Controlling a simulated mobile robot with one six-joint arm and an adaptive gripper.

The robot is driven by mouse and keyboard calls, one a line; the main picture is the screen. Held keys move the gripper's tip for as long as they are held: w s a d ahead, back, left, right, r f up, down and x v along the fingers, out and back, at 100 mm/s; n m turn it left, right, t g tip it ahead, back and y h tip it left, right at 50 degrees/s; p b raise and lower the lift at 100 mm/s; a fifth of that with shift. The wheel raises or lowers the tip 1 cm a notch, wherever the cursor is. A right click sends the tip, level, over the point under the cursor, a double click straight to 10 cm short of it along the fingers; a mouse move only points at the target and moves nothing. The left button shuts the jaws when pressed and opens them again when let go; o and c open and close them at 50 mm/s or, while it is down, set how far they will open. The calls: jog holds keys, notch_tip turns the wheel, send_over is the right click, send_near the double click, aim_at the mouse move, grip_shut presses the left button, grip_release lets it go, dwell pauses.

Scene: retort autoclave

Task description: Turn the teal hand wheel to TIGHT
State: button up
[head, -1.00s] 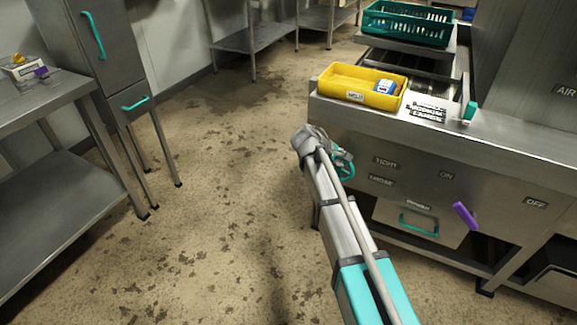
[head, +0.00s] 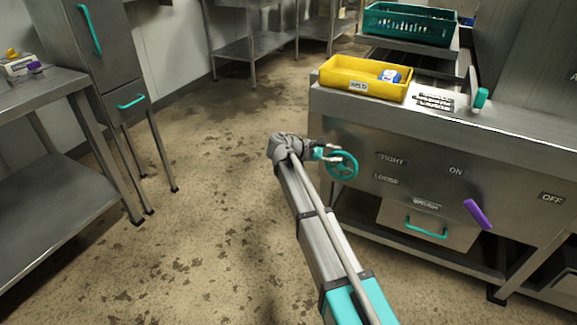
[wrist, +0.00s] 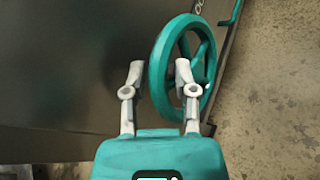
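The teal hand wheel (head: 342,165) sits on the left part of the steel front panel, left of the TIGHT label (head: 393,160) and the LOOSE label (head: 385,179). In the wrist view the wheel (wrist: 158,80) shows its rim passing between my two fingers. My gripper (head: 330,151) is at the wheel's left side in the head view. In the wrist view my gripper (wrist: 158,75) is open, with a finger on each side of the rim and a visible gap. I cannot tell whether either finger touches the wheel.
A purple lever (head: 478,214) is on the panel between ON and OFF. A drawer with a teal handle (head: 426,228) is below. A yellow bin (head: 335,83) and a small teal handle (head: 480,98) are on the bench top. Floor to the left is clear.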

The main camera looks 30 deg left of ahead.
jog(key=shift+a+f+n+t+h+b, duration=0.35)
jog(key=shift+n+h+b, duration=0.3)
jog(key=shift+b, duration=0.9)
jog(key=shift+a+f+n+t+h+b, duration=0.35)
jog(key=shift+h+b, duration=0.4)
jog(key=shift+b, duration=0.75)
jog(key=v, duration=1.3)
jog(key=shift+s+a+r+p, duration=0.2)
jog(key=shift+s+a+p, duration=0.05)
jog(key=shift+p, duration=0.05)
jog(key=shift+o, duration=0.2)
